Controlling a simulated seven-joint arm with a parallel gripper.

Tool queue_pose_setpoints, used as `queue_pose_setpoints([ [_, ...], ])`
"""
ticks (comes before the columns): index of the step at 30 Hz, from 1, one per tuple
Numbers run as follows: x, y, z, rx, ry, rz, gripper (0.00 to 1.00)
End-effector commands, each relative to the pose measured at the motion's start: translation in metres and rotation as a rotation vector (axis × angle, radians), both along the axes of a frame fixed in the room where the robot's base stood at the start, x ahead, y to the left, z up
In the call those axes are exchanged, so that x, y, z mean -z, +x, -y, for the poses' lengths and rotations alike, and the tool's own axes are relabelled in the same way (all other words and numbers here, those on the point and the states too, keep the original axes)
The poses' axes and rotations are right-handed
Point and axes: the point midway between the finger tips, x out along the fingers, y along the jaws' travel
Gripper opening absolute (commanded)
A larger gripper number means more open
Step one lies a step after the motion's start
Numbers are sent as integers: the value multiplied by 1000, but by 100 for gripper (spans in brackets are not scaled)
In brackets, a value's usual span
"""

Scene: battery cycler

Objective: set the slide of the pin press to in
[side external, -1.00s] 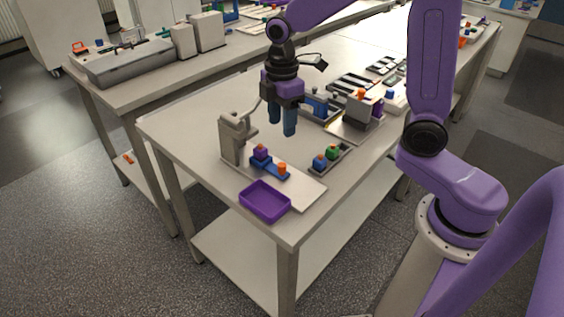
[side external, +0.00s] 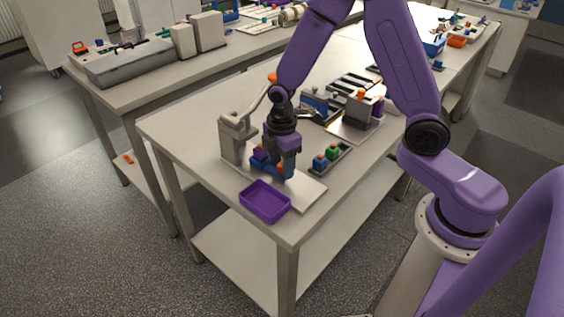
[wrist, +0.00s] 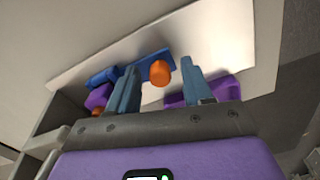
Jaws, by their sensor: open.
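The pin press (side external: 231,142) is a grey upright frame on a pale base plate (side external: 305,190) near the table's front corner. Its blue slide (side external: 259,163) lies on the plate, with a purple block (side external: 260,153) at the frame end and an orange knob (wrist: 160,73) at the outer end. The slide also shows in the wrist view (wrist: 143,65). My gripper (side external: 282,172) is low over the slide's outer end. In the wrist view my gripper (wrist: 160,88) is open, with the orange knob between the fingers and gaps beside it. I cannot tell whether a finger touches it.
A purple tray (side external: 265,212) sits just in front of the press at the table edge. A dark holder with blue and green pieces (side external: 326,161) lies to the right. A grey fixture (side external: 362,110) stands behind it. The table left of the press is clear.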

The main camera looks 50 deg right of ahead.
Motion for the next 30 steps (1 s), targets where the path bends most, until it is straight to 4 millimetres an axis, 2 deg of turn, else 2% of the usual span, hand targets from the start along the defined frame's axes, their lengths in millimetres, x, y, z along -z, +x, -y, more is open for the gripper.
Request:
queue_pose_setpoints([
  [6,0,0,0,0,0,0,50],
  [8,0,0,0,0,0,0,31],
  [9,0,0,0,0,0,0,18],
  [11,0,0,0,0,0,-1,0],
  [17,0,3,0,1,0,0,0],
  [25,0,35,-1,2,0,1,0],
  [30,0,45,0,0,0,1,0],
])
